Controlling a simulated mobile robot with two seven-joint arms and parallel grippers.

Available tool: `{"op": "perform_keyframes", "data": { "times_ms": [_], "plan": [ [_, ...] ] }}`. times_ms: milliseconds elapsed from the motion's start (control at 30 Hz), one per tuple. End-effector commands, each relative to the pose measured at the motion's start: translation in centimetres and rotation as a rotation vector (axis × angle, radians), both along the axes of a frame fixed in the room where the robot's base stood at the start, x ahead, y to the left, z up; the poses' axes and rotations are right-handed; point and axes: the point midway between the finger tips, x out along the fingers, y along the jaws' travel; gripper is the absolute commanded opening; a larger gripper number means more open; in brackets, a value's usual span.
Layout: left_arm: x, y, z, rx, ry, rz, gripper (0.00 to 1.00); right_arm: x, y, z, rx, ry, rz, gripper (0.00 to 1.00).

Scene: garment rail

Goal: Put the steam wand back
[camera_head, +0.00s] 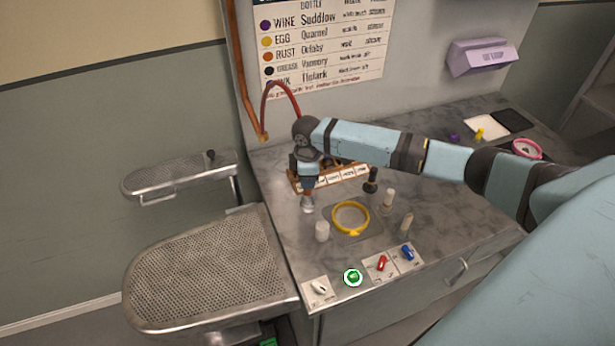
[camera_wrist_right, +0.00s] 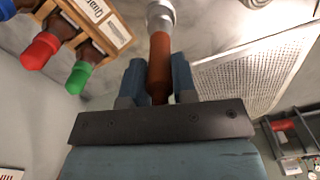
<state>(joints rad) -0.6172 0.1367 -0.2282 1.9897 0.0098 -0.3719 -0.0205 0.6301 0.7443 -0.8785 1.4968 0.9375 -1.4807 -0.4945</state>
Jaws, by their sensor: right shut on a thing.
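The steam wand has a brown-orange handle (camera_wrist_right: 159,62) and a silver head (camera_wrist_right: 161,16) in the right wrist view. My right gripper (camera_wrist_right: 157,82) is shut around the handle. In the head view my right gripper (camera_head: 307,182) points down over the counter, and the wand's pale silver head (camera_head: 308,204) shows beneath it, left of the yellow ring. I cannot tell whether the head touches the counter. A red hose (camera_head: 283,87) arcs from the copper pipe to behind my right wrist. A holder for the wand is not clearly visible. My left gripper is out of view.
A wooden bottle rack (camera_head: 345,177) stands just behind the gripper. Switches and a lit green button (camera_head: 353,277) line the front. A perforated board (camera_head: 205,270) is at left.

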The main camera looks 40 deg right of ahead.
Motion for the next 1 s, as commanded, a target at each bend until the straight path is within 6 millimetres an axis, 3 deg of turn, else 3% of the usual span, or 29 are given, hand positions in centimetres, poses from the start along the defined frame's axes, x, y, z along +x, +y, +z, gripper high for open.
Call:
{"op": "perform_keyframes", "data": {
  "times_ms": [1000],
  "plan": [
    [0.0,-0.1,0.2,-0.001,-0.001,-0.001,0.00,0.0,-0.1,-1.2,0.000,0.000,0.000,0.00]
  ]
}}
